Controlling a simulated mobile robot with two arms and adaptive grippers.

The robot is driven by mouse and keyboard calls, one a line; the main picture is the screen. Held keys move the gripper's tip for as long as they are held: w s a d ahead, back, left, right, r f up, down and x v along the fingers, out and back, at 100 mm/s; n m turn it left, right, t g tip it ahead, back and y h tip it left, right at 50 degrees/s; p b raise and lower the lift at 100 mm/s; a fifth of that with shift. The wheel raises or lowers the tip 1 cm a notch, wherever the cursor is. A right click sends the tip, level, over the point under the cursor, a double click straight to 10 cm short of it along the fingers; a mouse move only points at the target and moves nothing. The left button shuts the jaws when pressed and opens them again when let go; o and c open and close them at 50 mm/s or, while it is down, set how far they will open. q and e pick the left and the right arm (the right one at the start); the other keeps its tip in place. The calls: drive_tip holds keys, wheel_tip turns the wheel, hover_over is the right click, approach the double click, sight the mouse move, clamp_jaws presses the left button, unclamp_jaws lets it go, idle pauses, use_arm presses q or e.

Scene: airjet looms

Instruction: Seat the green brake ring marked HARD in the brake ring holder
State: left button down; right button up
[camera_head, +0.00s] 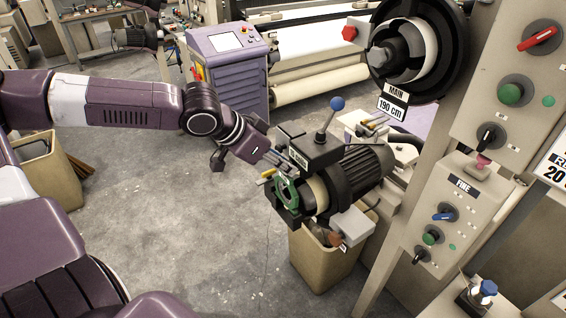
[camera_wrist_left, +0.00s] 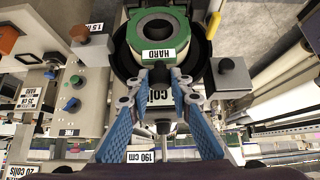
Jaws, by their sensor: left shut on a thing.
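The green brake ring (camera_head: 288,193) is at the front end of the yarn feeder (camera_head: 355,174) in the head view. In the left wrist view the ring (camera_wrist_left: 124,48) shows its HARD label below a grey centre. My left gripper (camera_head: 280,172) reaches in from the left. Its blue-padded fingers (camera_wrist_left: 162,76) close in on the ring's labelled edge and are shut on it. A black round rim (camera_wrist_left: 206,48), apparently the holder, lies behind the ring. I cannot tell whether the ring is fully seated in it. My right gripper is not in view.
A lever with a blue knob (camera_head: 337,104) stands up from the feeder close to the gripper. A grey block (camera_head: 353,226) juts out beside the ring, above a beige bin (camera_head: 318,262). A control panel (camera_head: 458,215) stands at right.

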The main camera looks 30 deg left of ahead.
sight(284, 179)
use_arm(q)
drive_tip(key=shift+f+b, duration=1.85)
drive_tip(key=shift+f, duration=0.55)
drive_tip(key=c, duration=1.7)
unclamp_jaws()
drive_tip(key=shift+o, duration=0.2)
drive_tip(key=shift+s+a+r, duration=0.25)
drive_tip(key=shift+s+r, duration=0.05)
drive_tip(key=shift+r, duration=0.25)
drive_tip(key=shift+s+r, duration=0.5)
drive_tip(key=shift+r, duration=0.1)
drive_tip(key=shift+v, duration=2.4)
drive_tip(key=shift+a+f, duration=0.1)
